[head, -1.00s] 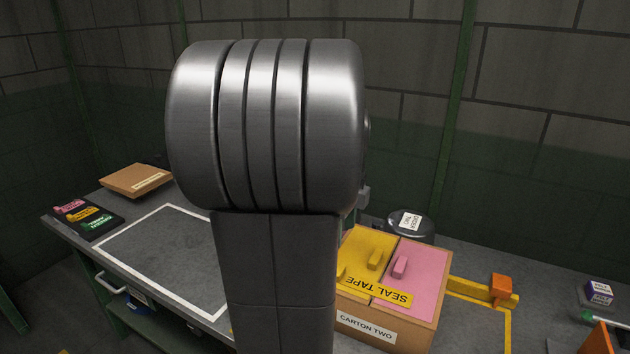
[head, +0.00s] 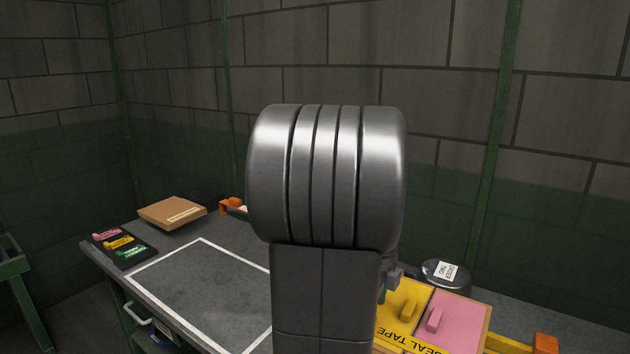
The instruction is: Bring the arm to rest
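My arm (head: 325,175) stands in the middle of the head view, a large grey metal joint on top of a dark upright link. It hides the bench behind it. My gripper is not clearly in view. A small grey part (head: 395,277) shows at the arm's right edge, and I cannot tell whether it belongs to the gripper.
A grey bench carries a white outlined area (head: 200,290), a dark tray of labelled pieces (head: 123,247) and a flat brown box (head: 172,212). At right are a carton with yellow and pink lids (head: 455,322), a labelled dark round object (head: 444,272) and an orange block (head: 545,343).

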